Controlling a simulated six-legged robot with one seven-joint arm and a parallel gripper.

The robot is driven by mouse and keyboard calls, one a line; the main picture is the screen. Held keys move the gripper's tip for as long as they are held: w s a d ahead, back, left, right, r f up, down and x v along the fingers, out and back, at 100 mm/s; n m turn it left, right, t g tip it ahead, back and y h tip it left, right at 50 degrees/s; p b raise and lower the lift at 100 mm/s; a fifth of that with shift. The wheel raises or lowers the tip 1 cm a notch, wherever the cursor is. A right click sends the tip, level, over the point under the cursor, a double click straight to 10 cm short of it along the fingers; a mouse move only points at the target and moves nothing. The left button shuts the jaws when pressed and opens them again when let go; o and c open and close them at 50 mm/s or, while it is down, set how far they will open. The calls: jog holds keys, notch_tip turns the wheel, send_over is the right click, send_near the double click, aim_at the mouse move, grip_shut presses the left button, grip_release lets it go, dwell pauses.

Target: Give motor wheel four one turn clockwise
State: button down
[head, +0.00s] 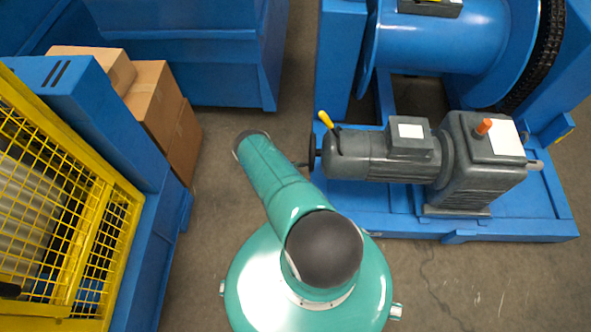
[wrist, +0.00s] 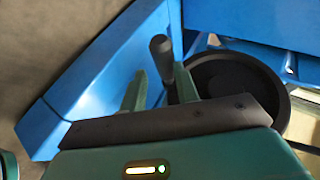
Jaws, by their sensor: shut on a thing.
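The motor wheel (wrist: 250,80) is a black dished handwheel at the right of the wrist view. Its dark upright handle (wrist: 161,48) stands at the wheel's left side. My gripper (wrist: 161,80) has its two green fingers on either side of this handle and is shut on it. In the head view the wheel (head: 311,152) shows as a thin dark disc, edge on, at the left end of the grey motor (head: 365,158). No number shows on the wheel.
The motor sits on a blue frame (head: 380,222) with a yellow lever (head: 325,119) just above the wheel. A blue drum (head: 440,50) and dark chain (head: 545,50) lie behind. Cardboard boxes (head: 150,90) and a yellow mesh guard (head: 60,200) stand left. Bare floor (head: 225,150) lies between.

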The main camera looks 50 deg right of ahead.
jog(key=shift+s+a+f, duration=0.25)
jog(key=shift+a+f, duration=0.05)
jog(key=shift+f, duration=0.35)
jog(key=shift+s+a+f, duration=0.2)
jog(key=shift+a+f, duration=0.05)
jog(key=shift+f, duration=0.35)
jog(key=c, duration=1.2)
grip_release()
jog(key=shift+f, duration=0.1)
jog(key=shift+w+d+r, duration=0.15)
jog(key=shift+w+r, duration=0.05)
jog(key=shift+r, duration=0.05)
jog(key=v, duration=1.3)
jog(key=shift+s+a, duration=0.3)
jog(key=shift+a, duration=0.2)
jog(key=shift+f, duration=0.1)
